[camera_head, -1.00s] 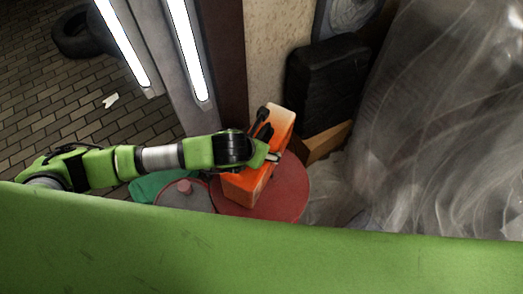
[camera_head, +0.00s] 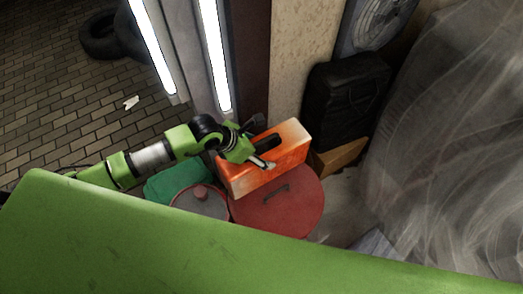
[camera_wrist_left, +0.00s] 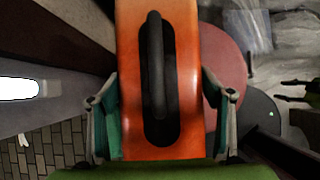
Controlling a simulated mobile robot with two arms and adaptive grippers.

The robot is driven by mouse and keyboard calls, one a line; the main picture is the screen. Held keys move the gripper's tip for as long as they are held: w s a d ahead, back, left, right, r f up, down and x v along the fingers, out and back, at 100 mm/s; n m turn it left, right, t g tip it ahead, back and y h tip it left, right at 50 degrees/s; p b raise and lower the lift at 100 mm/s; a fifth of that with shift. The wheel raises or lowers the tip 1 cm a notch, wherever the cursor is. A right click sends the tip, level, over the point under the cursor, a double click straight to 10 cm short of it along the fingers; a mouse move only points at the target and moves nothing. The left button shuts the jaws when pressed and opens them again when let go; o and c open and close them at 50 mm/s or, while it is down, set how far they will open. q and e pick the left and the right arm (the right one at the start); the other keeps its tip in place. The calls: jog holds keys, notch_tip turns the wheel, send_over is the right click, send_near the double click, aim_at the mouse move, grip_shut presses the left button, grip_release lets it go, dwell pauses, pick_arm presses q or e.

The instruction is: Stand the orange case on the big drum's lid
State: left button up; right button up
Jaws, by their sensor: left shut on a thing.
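The orange case (camera_head: 294,138) is a box with a pale worn end and a dark handle in a slot. My left gripper (camera_head: 262,163) is shut on it. In the left wrist view, the fingers of this gripper (camera_wrist_left: 162,118) lie on both sides of the case (camera_wrist_left: 130,75). The big drum's red lid (camera_head: 290,215) has a dark handle on top and shows below the case in the head view. The case overlaps the lid's far side; I cannot tell whether they touch. The red lid also shows in the left wrist view (camera_wrist_left: 228,72).
A black case (camera_head: 345,95) and a cardboard box (camera_head: 338,158) stand behind. Plastic sheeting (camera_head: 450,150) fills the right side.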

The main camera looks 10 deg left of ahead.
pick_arm(q)
jog(key=shift+f+b, duration=2.4)
jog(key=shift+f, duration=0.9)
jog(key=shift+f+b, duration=0.45)
jog(key=shift+f, duration=0.05)
jog(key=o, duration=2.1)
jog(key=shift+s+f, duration=0.1)
